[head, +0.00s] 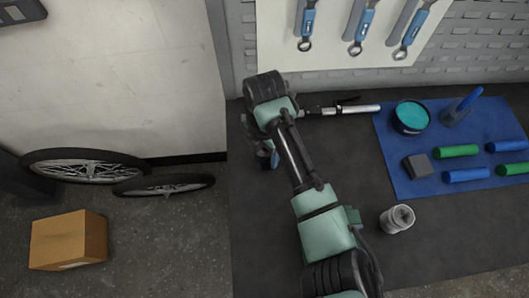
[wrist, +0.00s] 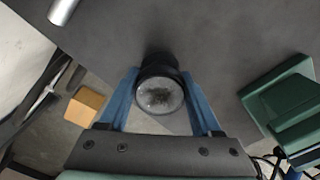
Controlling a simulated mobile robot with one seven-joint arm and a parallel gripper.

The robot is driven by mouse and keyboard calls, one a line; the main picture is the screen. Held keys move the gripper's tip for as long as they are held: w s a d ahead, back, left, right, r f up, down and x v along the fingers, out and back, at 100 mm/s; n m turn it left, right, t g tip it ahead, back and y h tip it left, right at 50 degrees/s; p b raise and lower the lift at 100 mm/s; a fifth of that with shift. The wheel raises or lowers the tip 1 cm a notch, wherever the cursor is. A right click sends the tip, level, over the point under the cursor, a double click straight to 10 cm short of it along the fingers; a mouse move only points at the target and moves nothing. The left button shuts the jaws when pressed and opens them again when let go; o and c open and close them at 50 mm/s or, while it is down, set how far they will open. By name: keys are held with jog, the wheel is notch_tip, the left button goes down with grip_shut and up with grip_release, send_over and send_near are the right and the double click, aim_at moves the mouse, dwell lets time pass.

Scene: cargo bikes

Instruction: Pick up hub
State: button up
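My gripper (wrist: 160,78) points down at the left part of the dark workbench. Its two blue fingers stand on either side of a round black-rimmed piece with a grey, mottled face (wrist: 160,97), which looks like the hub. The fingers are at or very near its sides; I cannot tell whether they press on it. In the head view my gripper (head: 269,158) shows only in part, and my arm hides most of what is between the fingers.
A silver tool (head: 340,110) lies above my gripper on the workbench (head: 350,165). A metallic jar-like item (head: 397,219) stands to the right. A blue mat (head: 400,178) holds a teal-topped tub (head: 411,117), grips and a dark block. A cardboard box (head: 69,240) and wheels (head: 85,166) are on the floor.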

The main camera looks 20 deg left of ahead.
grip_shut()
jog(key=shift+r, duration=0.15)
